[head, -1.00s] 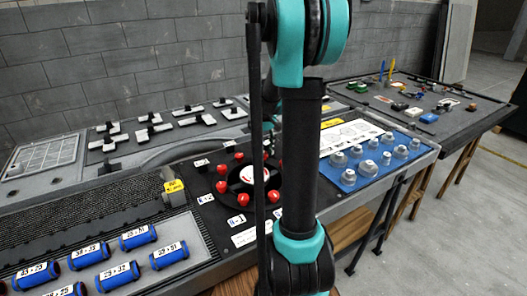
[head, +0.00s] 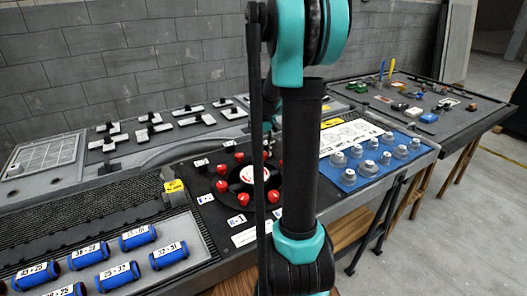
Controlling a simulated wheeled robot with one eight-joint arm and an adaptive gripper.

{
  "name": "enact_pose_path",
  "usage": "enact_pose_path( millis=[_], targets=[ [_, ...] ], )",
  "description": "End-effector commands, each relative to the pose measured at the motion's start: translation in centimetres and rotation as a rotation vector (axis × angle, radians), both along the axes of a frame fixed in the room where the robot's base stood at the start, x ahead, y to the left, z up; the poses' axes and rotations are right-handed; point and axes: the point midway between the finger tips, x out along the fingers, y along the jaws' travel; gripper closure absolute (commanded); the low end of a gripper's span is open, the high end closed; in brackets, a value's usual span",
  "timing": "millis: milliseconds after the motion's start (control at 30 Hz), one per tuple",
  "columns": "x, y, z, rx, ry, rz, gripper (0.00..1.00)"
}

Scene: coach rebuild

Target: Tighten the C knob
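Several red knobs (head: 221,185) stand in a ring on a round black base (head: 240,178) with a red-and-white centre, set in a dark panel. Small white labels lie around the ring, but their letters are too small to read, so I cannot tell which knob is C. My arm crosses the right side of the ring and hides part of it. The end of my arm comes down behind my own upright link, at the far side of the ring. My gripper is mostly hidden there, and its fingers cannot be made out.
A blue board (head: 370,165) with several grey knobs lies right of the ring. Blue labelled cylinders (head: 168,255) lie in front at the left. A yellow tag (head: 174,187) stands left of the ring. A second table (head: 425,105) with small parts stands back right.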

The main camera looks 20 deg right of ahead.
Motion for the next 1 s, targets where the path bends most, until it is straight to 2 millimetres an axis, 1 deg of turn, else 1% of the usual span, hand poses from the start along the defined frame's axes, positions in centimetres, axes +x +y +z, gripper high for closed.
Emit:
enact_pose_path(
  millis=[1000],
  targets=[
    [0.05,-0.02,0.03,0.000,-0.001,-0.939,1.00]
  ],
)
